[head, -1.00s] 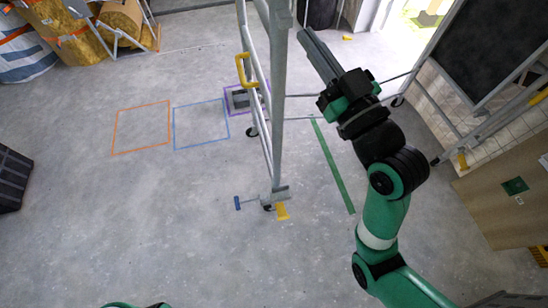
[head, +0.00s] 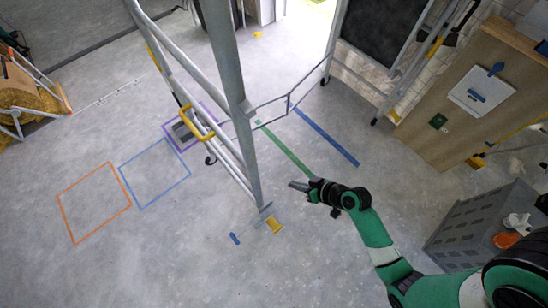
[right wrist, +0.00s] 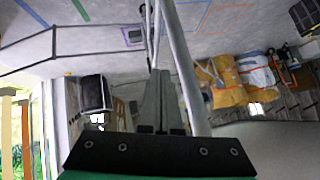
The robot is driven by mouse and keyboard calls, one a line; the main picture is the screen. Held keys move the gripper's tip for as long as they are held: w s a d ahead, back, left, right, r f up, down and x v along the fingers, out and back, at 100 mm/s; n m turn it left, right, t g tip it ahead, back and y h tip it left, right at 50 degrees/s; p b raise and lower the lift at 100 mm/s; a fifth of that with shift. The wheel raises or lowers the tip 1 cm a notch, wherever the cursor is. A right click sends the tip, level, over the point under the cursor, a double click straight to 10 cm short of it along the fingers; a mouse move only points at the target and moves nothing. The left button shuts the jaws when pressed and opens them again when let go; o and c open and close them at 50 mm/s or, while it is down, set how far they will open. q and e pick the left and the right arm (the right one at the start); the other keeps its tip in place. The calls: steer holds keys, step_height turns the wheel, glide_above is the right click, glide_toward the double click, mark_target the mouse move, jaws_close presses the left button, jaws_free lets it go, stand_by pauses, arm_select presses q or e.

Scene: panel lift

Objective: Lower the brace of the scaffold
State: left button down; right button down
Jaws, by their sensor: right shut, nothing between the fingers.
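The scaffold (head: 232,80) is a grey metal tube frame standing upright left of centre in the head view. A yellow handle (head: 198,125) sits on its lower rails. A thin grey rod frame (head: 270,101) runs right from the post towards the back; I cannot tell which part is the brace. My right gripper (head: 297,185) is shut and empty, a little right of the scaffold's post and apart from it in the picture. In the right wrist view its closed fingers (right wrist: 160,100) point up beside a grey scaffold tube (right wrist: 184,65). My left gripper is not in view.
A yellow caster brake (head: 275,226) and a blue lever (head: 236,239) are at the scaffold's foot. Orange (head: 72,238), blue and purple taped squares lie left. A grey crate (head: 470,229) stands right, near a wooden panel (head: 462,110). The floor in front is clear.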

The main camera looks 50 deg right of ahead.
steer(key=s+a+f+b+x, duration=0.1)
steer(key=b+x, duration=0.4)
steer(key=x, duration=0.6)
steer(key=shift+f, duration=0.7)
steer(key=shift+s+d, duration=0.1)
steer(key=shift+d, duration=0.05)
stand_by(0.5)
